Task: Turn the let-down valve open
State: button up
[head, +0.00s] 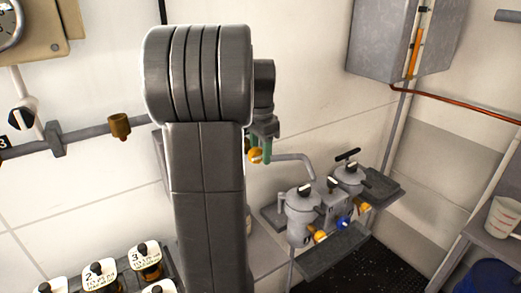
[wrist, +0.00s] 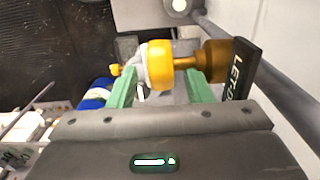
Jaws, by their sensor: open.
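In the wrist view the let-down valve shows as a yellow knob (wrist: 160,65) on a brassy body (wrist: 214,62), beside a dark plate lettered "LET-D" (wrist: 243,72), the rest cut off. My gripper (wrist: 161,80) is open, its green fingers on either side of the knob's near face. I cannot tell whether they touch it. In the head view my gripper (head: 264,141) is partly hidden behind my arm, with a yellow knob (head: 256,155) just below its fingers. The valve's body and plate are hidden there.
A grey pipe (head: 90,134) runs along the wall. Grey pots (head: 303,215) with black-handled tops stand on a bracket to the right. Labelled amber bottles (head: 146,262) stand at lower left. A grey cabinet (head: 383,40) hangs at upper right. A white beaker (head: 503,217) stands far right.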

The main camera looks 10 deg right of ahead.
jog(key=shift+c, duration=0.4)
jog(key=c, duration=0.9)
jog(key=h+b, duration=0.2)
jog(key=b, duration=0.1)
jog(key=t+h+b, duration=0.1)
jog(key=h+b, duration=0.1)
jog(key=b, duration=0.1)
jog(key=shift+s+a+f+t, duration=0.1)
jog(key=shift+a+f+t, duration=0.05)
jog(key=shift+a+t, duration=0.2)
jog(key=h+b, duration=0.2)
jog(key=b, duration=0.1)
jog(key=shift+a+t+b, duration=0.15)
jog(key=shift+t+b, duration=0.1)
jog(key=shift+b, duration=0.15)
jog(key=shift+s+r+h+b, duration=0.1)
jog(key=shift+r+h+b, duration=0.2)
jog(key=shift+h+b, duration=0.35)
jog(key=shift+r, duration=0.1)
